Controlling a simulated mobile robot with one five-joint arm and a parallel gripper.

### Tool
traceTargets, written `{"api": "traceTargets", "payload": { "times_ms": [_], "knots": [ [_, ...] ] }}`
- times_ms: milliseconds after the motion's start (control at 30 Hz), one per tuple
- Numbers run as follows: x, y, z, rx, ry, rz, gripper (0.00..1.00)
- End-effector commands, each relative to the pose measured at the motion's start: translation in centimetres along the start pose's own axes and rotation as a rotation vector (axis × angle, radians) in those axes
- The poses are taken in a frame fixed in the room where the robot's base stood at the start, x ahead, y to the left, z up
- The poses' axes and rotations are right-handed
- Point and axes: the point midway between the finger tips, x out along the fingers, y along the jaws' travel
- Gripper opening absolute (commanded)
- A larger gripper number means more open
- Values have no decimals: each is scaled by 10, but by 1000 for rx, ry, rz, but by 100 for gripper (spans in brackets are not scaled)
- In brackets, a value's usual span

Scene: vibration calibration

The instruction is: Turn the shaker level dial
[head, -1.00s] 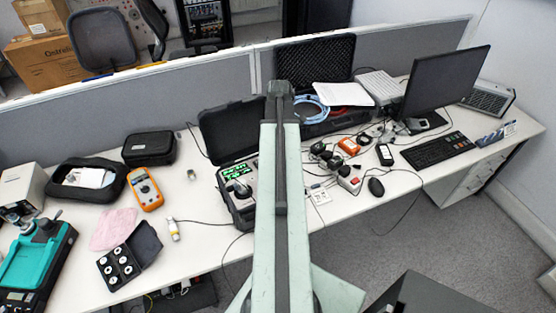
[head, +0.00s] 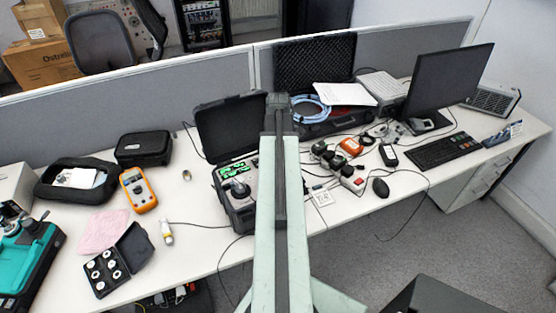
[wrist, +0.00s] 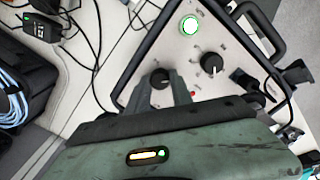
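The shaker unit is an open black case (head: 206,181) with a light panel and green displays, left of my arm in the head view. In the wrist view its panel (wrist: 157,47) carries a lit green round button (wrist: 190,25) and two black dials. One dial (wrist: 211,63) stands clear at the right. The other dial (wrist: 160,78) shows between the tips of my gripper (wrist: 163,84). The fingers look apart; I cannot tell whether they touch this dial. The dial labels are too small to read. My arm hides the gripper in the head view.
An orange multimeter (head: 138,190), a black pouch (head: 144,149) and a small open case (head: 118,260) lie to the left. Cables, a mouse (head: 380,187), a keyboard (head: 443,150) and a monitor (head: 446,83) are to the right. A grey partition (head: 195,87) runs behind the desk.

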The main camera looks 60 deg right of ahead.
Motion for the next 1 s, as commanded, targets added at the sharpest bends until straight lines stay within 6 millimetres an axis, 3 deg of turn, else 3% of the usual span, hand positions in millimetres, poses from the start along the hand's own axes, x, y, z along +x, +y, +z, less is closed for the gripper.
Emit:
{"api": "traceTargets", "payload": {
  "times_ms": [467, 1000],
  "knots": [
    [0, 0, -1, 85, 0, 0, 0],
    [0, 0, -1, 553, 0, 0, 0]
  ]
}}
